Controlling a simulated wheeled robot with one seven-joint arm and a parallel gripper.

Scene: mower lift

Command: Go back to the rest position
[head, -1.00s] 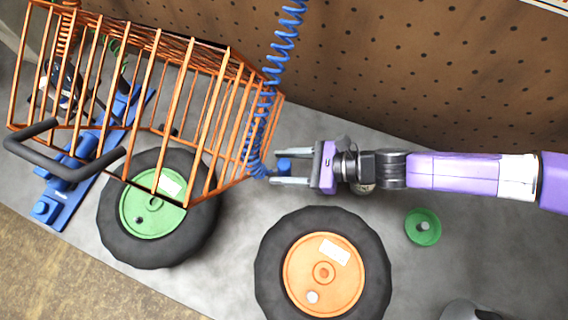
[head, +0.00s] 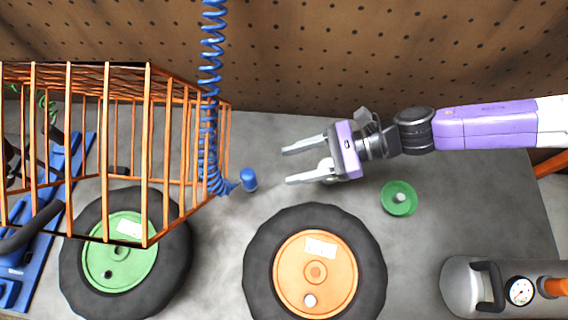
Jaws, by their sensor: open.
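My gripper (head: 288,166) is in the head view, right of centre, above the grey bench. Its two grey fingers point left and stand apart, with nothing between their tips. My purple arm reaches in from the right. A small blue cylinder (head: 249,180) at the lower end of the blue coiled hose (head: 211,60) is left of the fingertips, clear of them. A small whitish round thing beneath the gripper is partly hidden by it.
An orange wire cage (head: 149,150) stands at left, partly over a green-hubbed wheel (head: 122,252). An orange-hubbed wheel (head: 316,268) lies below my gripper. A green disc (head: 399,198) and a grey tank with gauge (head: 470,285) are at right. The brown pegboard (head: 300,55) rises behind.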

